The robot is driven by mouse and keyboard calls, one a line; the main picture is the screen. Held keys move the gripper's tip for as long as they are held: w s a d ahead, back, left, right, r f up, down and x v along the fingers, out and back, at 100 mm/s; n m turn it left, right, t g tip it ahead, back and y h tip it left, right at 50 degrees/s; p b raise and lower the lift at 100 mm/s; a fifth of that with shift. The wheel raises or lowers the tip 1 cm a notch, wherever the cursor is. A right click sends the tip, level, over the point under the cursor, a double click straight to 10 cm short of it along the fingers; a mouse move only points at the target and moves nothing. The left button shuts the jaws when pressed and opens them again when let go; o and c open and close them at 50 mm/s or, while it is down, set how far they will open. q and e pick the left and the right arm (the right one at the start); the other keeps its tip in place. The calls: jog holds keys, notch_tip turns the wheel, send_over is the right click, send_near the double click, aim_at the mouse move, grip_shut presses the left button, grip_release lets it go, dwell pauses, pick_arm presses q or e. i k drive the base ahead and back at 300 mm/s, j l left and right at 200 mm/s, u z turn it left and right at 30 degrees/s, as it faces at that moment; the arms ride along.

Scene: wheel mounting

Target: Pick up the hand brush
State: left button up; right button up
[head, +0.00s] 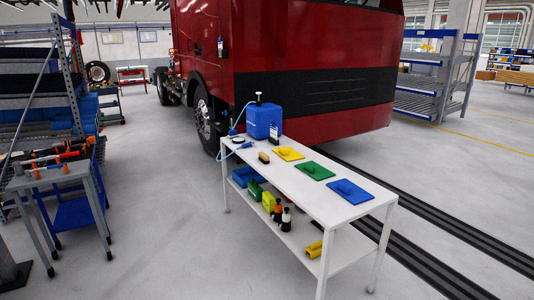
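A small tan-and-dark block that looks like the hand brush (264,157) lies on the white table (316,196), near its far left part. It is left of the yellow pad and in front of the blue canister. It is too small to tell its bristles from its handle. Neither of my grippers is in view.
On the tabletop are a blue canister (262,121) with a hose, and yellow (288,153), green (314,171) and blue (350,190) pads. Bottles (286,219) stand on the lower shelf. A tool cart (50,174) is left, a red truck (300,60) behind. Floor between cart and table is clear.

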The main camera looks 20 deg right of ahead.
aim_at(264, 158)
jog(key=i+l+z, duration=0.1)
jog(key=i, duration=0.8)
jog(key=i+l+z, duration=0.1)
jog(key=i, duration=0.8)
